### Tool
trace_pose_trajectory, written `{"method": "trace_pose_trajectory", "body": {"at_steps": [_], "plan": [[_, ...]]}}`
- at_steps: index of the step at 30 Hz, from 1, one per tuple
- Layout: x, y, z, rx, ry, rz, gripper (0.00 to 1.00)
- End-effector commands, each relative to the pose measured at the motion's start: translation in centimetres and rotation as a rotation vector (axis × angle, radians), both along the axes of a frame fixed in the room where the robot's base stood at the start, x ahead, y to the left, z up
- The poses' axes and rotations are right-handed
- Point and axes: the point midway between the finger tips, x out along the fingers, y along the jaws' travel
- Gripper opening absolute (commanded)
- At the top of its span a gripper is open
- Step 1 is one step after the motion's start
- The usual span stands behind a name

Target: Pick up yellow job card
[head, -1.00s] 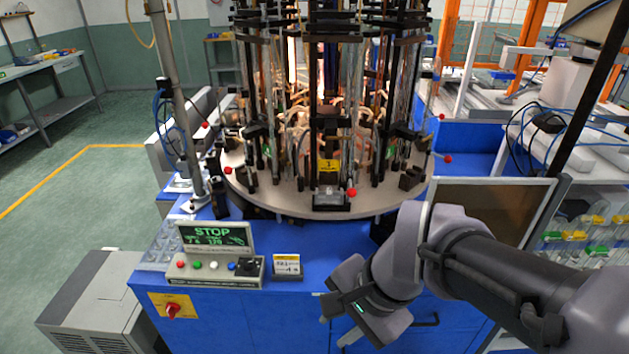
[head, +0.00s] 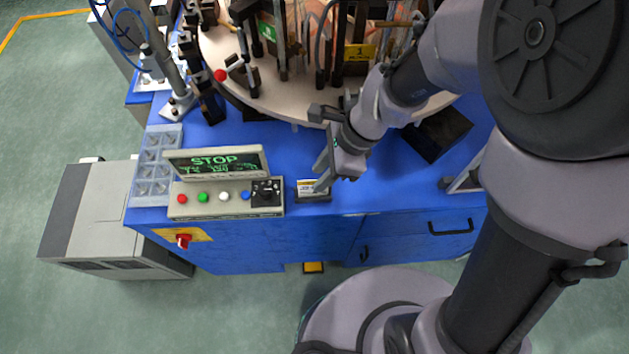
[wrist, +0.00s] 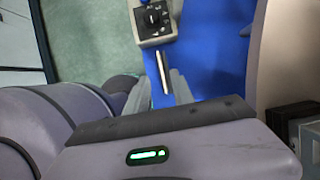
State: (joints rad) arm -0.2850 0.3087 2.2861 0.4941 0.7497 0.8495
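The yellow job card (head: 306,186), small with a white lower part, stands in a dark holder (head: 314,198) just right of the control box on the blue bench. My gripper (head: 322,178) points down at the card's right side, and a finger overlaps the card's right end in the head view. In the wrist view, the card (wrist: 161,70) shows as a thin, nearly edge-on strip between my open fingers (wrist: 163,92). Whether either finger touches it cannot be told.
The control box (head: 226,200) with its STOP screen (head: 215,163) stands close on the left. The round turntable (head: 300,95) with upright fixtures is behind my gripper. A segmented clear tray (head: 153,170) lies at far left.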

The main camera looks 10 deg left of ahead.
Motion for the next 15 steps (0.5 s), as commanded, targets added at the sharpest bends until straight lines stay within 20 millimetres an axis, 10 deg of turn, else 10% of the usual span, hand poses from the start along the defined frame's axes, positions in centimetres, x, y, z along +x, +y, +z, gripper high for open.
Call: {"method": "trace_pose_trajectory", "body": {"at_steps": [8, 15], "plan": [[-0.2, 1.7, -4.7, -0.001, 0.002, 0.002, 0.29], [-0.2, 1.9, -4.7, 0.0, 0.0, 0.001, 0.27]]}}
